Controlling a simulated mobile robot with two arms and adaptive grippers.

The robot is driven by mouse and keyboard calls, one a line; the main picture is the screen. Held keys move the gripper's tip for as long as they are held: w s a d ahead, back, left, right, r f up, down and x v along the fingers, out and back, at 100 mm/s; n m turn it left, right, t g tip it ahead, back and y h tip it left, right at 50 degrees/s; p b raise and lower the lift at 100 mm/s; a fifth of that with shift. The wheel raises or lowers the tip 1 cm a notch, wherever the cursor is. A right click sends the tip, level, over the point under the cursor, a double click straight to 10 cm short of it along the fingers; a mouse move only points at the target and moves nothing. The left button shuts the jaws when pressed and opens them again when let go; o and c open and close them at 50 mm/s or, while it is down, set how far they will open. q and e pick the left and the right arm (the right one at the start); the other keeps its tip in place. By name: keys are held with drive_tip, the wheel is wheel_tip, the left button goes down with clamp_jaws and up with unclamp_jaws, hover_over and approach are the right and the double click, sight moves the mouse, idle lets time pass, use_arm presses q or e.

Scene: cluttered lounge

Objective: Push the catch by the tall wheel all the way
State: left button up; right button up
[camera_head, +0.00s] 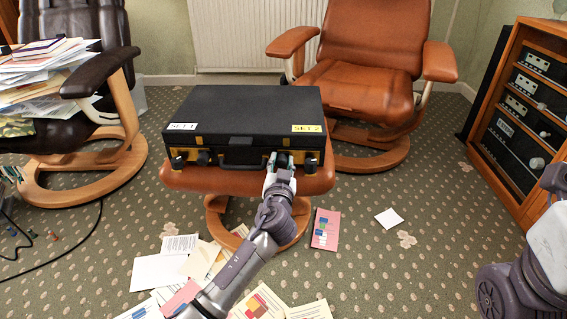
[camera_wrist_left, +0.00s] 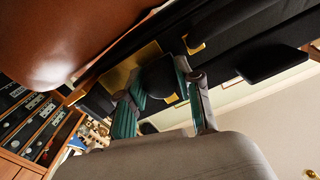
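A closed black briefcase (camera_head: 245,108) lies on the brown footstool (camera_head: 205,180), its front facing me. Its left label reads SET1 and its right label SET2. A black handle (camera_head: 241,157) is at the front middle, with brass plates and dark wheel-like parts either side. My left gripper (camera_head: 281,162) is at the front right, between the handle and the right end. In the left wrist view its teal-padded fingers (camera_wrist_left: 163,100) stand apart around a dark rounded part (camera_wrist_left: 158,78) beside a brass plate (camera_wrist_left: 128,66); contact is unclear. My right gripper (camera_head: 546,178) is partly cut off at the right edge.
Papers (camera_head: 160,270) and a pink card (camera_head: 326,229) lie on the carpet near my left arm. A brown armchair (camera_head: 362,80) stands behind, a paper-laden dark chair (camera_head: 95,85) at left, and an equipment cabinet (camera_head: 520,115) at right.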

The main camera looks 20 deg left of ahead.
idle(0.3)
use_arm(q)
drive_tip(key=v, duration=1.2)
